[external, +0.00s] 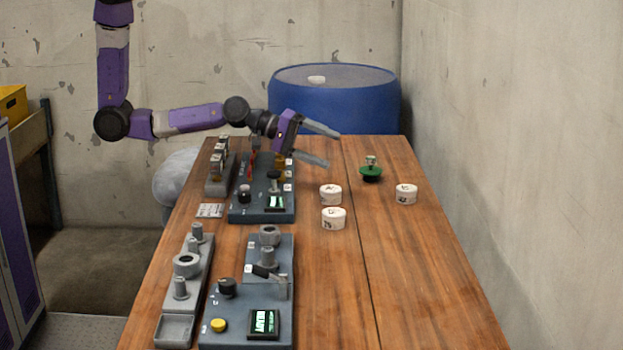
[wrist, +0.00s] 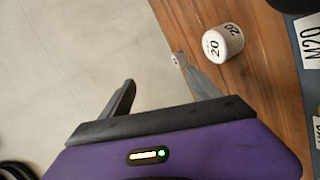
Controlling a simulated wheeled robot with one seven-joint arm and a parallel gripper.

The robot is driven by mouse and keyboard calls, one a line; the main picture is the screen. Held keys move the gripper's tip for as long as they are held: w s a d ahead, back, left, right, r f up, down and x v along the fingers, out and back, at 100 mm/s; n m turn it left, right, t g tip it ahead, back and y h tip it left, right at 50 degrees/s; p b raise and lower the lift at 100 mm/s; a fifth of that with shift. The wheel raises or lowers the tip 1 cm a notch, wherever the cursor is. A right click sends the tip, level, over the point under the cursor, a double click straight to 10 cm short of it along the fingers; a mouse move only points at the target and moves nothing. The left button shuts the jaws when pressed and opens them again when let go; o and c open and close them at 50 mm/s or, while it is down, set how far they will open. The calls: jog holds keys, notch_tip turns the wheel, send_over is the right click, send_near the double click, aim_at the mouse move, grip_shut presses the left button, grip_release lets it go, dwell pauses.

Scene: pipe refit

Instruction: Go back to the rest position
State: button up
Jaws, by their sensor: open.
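My gripper (external: 322,146) is purple with two grey fingers. It is open and empty, held above the far part of the wooden table (external: 380,270), with its fingers pointing right in the external view. In the wrist view my gripper (wrist: 155,82) has its fingers spread apart with nothing between them. A white cap marked 20 (wrist: 223,42) lies on the table just beyond the right finger there, apart from it.
A dark panel with a green screen (external: 262,215) stands below my gripper; a second panel (external: 225,305) is nearer. White caps (external: 330,194) (external: 333,218) (external: 406,194) and a green piece (external: 371,172) stand to the right. A blue barrel (external: 335,105) stands behind. The table's right front is clear.

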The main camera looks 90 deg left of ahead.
jog(key=s+r+m+y, duration=0.1)
jog(key=s+r+m, duration=0.2)
jog(key=s, duration=0.8)
jog(key=s+a+r+m+y+b, duration=0.1)
jog(key=s+r+m, duration=0.2)
jog(key=s, duration=0.9)
jog(key=s+a+r+m+t+y, duration=0.1)
jog(key=s+r+m+y, duration=0.1)
jog(key=s+m, duration=0.5)
jog(key=v, duration=0.5)
jog(key=shift+s, duration=0.25)
jog(key=shift+o, duration=0.6)
jog(key=shift+r, duration=0.1)
